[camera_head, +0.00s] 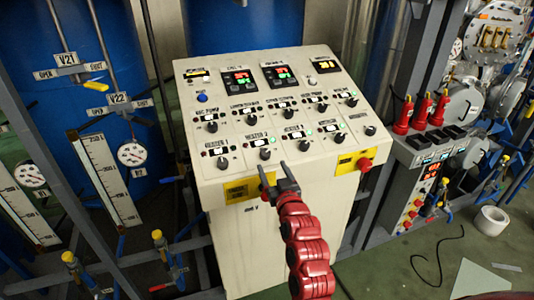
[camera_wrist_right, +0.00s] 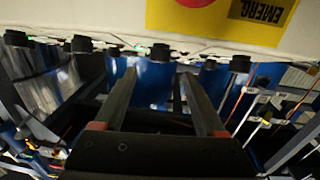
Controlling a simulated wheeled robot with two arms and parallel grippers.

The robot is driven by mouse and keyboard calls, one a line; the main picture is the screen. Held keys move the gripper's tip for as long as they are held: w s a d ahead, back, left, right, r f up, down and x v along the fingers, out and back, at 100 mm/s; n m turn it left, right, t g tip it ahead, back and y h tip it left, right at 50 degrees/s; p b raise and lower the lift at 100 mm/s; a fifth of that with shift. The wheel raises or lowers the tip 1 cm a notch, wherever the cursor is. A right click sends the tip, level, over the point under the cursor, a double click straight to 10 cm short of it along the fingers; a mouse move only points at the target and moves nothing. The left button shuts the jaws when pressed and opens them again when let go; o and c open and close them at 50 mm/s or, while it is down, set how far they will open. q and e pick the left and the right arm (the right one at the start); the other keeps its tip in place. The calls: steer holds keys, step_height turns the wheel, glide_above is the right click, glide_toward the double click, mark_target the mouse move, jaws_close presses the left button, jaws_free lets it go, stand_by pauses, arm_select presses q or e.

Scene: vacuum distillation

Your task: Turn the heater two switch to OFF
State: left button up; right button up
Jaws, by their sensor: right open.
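The white control panel (camera_head: 300,183) has rows of black rotary knobs on its sloped top. The heater two switch (camera_head: 265,154) is a black knob in the front row, second from the left, below a label that reads HEATER 2. Its exact setting is too small to tell. My right gripper (camera_head: 273,166) is open and empty at the panel's front edge, its fingertips just in front of that knob. In the right wrist view, the open fingers (camera_wrist_right: 156,73) point toward a dark knob (camera_wrist_right: 160,52) between them, apart from it. My left gripper is not in view.
Other knobs flank the switch, including the heater one knob (camera_head: 222,162) at left. A red emergency button (camera_head: 364,164) is on the panel's front right. Red-handled devices (camera_head: 421,110) stand at right, and gauges and pipes (camera_head: 132,154) are at left.

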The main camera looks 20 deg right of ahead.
mark_target(267, 156)
steer(key=w+p, duration=0.2)
steer(key=w, duration=0.4)
steer(key=shift+w+d+p, duration=0.15)
steer(key=shift+w+p, duration=0.15)
steer(key=shift+w, duration=0.05)
